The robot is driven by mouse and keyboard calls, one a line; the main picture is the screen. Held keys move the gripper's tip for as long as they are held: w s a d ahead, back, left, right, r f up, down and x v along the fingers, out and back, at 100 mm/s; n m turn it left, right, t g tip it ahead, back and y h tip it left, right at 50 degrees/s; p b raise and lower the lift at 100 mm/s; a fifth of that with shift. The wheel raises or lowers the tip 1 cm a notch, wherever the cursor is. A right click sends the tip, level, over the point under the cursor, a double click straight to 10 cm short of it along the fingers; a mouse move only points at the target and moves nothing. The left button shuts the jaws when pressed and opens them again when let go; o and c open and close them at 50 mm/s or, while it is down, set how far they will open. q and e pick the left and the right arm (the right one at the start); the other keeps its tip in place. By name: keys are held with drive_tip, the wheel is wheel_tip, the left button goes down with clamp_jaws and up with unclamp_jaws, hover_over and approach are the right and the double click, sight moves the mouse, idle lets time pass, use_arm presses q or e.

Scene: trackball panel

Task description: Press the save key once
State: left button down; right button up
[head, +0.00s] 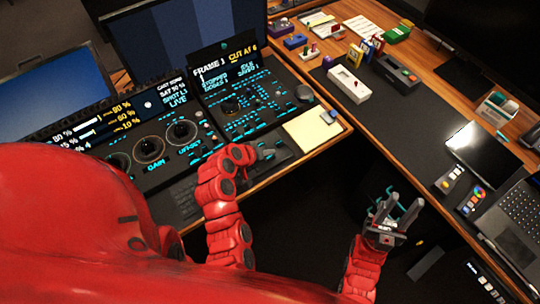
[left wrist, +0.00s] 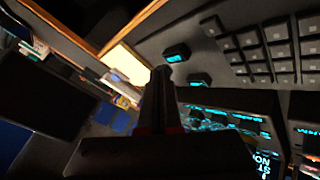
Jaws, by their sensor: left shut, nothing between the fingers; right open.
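The trackball panel (head: 160,148) stands on the desk at the left, with round trackball rings and rows of cyan-lit keys (head: 248,122). I cannot read which key is the save key. My left gripper (head: 270,153) is shut and empty over the panel's front right part, near the keyboard. In the left wrist view its dark fingers (left wrist: 161,80) point toward the panel, close to two cyan-lit keys, one (left wrist: 177,52) apart from the other (left wrist: 199,79). Whether the tips touch anything is hidden. My right gripper (head: 393,212) is open and empty, in front of the desk.
A small screen (head: 224,70) reads "FRAME 3" and "CUT AT 6"; smaller text is hard to read. Small boxes and a laptop (head: 515,225) occupy the right desk.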

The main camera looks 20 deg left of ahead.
sight(268, 159)
use_arm(q)
drive_tip(key=shift+r+p, duration=1.05)
drive_tip(key=shift+r, duration=1.3)
